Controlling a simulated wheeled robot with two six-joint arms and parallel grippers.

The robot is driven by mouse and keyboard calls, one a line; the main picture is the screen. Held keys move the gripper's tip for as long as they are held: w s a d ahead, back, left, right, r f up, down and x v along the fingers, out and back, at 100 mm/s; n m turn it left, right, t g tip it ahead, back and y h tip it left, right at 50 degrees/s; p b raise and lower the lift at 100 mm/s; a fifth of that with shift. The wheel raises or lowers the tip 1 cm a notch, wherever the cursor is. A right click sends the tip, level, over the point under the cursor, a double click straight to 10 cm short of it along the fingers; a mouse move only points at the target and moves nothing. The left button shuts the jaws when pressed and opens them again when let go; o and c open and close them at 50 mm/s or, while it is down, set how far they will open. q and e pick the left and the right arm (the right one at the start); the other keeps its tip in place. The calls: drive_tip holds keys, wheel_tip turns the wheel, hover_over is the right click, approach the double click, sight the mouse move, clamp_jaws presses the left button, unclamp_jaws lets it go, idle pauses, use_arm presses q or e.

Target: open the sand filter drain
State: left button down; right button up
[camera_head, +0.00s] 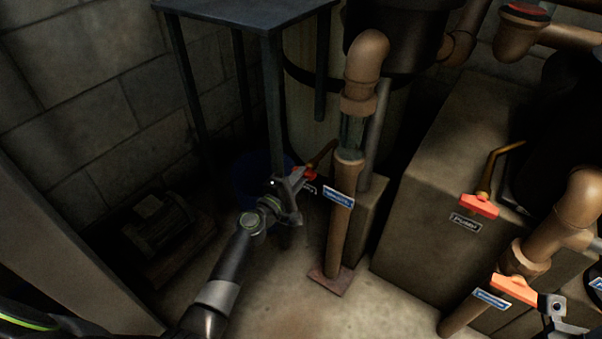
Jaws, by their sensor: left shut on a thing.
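My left gripper (297,182) reaches in from the lower left and is shut on a small orange valve handle (307,174). The handle sits on a thin brown pipe (322,154) low on the tall pale filter tank (304,130). The gripper and arm cover part of the handle, and a small dark label beside it is too small to read. Part of what looks like my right gripper (556,312) shows at the lower right edge, close to another orange handle (514,289); its fingers are not clear.
A dark metal stand (245,14) has legs close behind my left gripper. A blue bucket (255,172) stands behind it. A vertical brown pipe (341,215) with a blue label rises just right. Floor is clear at front centre.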

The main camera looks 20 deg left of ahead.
use_arm(q)
drive_tip(key=n+p, duration=0.3)
drive_tip(key=n, duration=1.2)
drive_tip(key=shift+n+p, duration=0.35)
drive_tip(key=shift+n, duration=0.05)
drive_tip(key=c, duration=1.4)
unclamp_jaws()
drive_tip(key=shift+o, duration=0.4)
